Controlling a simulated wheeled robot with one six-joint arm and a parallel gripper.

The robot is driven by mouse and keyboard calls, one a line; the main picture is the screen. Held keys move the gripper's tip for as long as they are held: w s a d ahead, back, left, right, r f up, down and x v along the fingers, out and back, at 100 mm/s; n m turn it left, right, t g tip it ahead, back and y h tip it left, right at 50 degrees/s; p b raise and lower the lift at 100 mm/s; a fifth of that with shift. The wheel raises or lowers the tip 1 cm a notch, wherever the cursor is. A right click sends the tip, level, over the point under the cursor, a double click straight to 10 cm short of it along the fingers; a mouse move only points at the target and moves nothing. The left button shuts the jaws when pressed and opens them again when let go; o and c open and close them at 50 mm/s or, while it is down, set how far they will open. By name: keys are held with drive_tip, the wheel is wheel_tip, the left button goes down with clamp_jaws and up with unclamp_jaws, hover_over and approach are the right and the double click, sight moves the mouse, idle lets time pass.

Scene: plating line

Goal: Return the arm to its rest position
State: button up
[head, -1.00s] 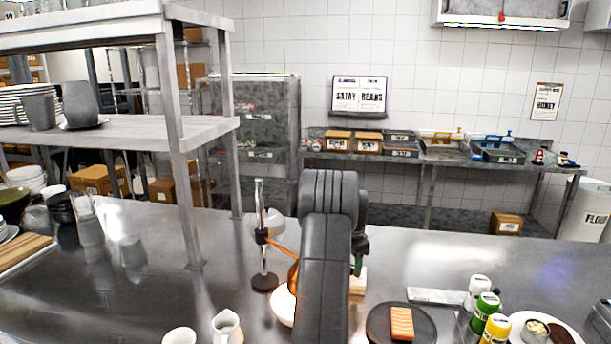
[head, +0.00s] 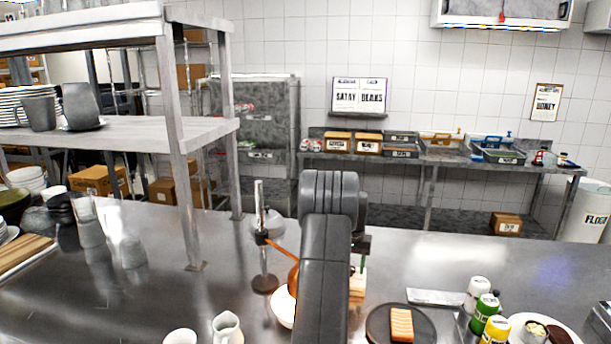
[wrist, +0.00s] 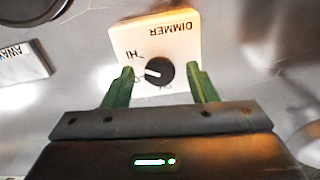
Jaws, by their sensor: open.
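My arm (head: 325,250) reaches forward over the steel counter in the head view and hides most of my gripper. In the wrist view my gripper (wrist: 160,70) is open, its two green fingers apart. A white dimmer box (wrist: 155,35) with a black knob (wrist: 159,71) lies beyond the fingers, and the knob appears between the fingertips. Nothing is seen gripped. I cannot tell whether the fingers touch the knob. In the head view the dimmer box (head: 357,284) is partly hidden behind my arm.
A dark plate (head: 376,330) with an orange piece (head: 401,324) and several bottles (head: 487,308) are at right. A shelf post (head: 182,190) rises at left.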

drive_tip(key=n+p, duration=0.1)
drive_tip(key=n, duration=0.5)
drive_tip(key=shift+n, duration=0.3)
idle(0.4)
